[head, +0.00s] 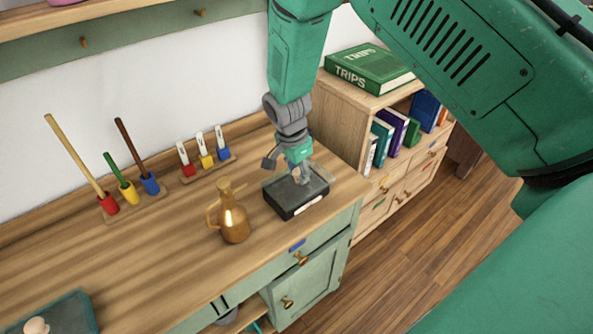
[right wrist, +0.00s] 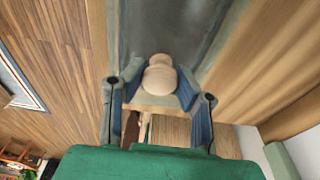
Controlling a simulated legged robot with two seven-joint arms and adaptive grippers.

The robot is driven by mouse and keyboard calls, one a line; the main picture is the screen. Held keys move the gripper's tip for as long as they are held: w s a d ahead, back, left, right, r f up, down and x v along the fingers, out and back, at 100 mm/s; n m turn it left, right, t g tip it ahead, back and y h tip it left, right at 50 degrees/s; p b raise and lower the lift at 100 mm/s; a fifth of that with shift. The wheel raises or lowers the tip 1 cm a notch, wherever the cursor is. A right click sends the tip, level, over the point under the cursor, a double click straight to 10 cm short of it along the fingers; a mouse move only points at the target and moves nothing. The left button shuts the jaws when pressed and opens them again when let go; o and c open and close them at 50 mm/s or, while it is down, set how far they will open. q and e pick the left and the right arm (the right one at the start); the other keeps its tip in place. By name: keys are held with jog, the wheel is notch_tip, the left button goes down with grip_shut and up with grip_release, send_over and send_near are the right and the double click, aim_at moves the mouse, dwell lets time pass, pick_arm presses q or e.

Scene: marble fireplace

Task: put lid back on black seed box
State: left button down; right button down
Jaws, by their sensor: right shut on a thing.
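The black seed box (head: 288,208), with a white label on its front, stands near the right end of the wooden counter. My right gripper (head: 299,172) points down over its top and partly hides it. In the right wrist view, the fingers of this gripper (right wrist: 158,88) are shut on a round pale wooden knob (right wrist: 159,75). A dark grey flat surface (right wrist: 170,28), seemingly the lid, lies beyond the knob. The lid seems to be at the box top, but I cannot tell whether it is fully seated. My left gripper is not in view.
A copper jug (head: 233,221) stands close left of the box. A dark teal panel with a knob (head: 62,312) lies front left. A bookshelf (head: 345,110) stands right of the counter.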

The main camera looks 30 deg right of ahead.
jog(key=shift+d, duration=0.15)
jog(key=shift+a, duration=0.45)
jog(key=shift+f, duration=0.35)
dwell(0.6)
jog(key=shift+f, duration=0.25)
dwell(0.4)
jog(key=c, duration=0.7)
grip_release()
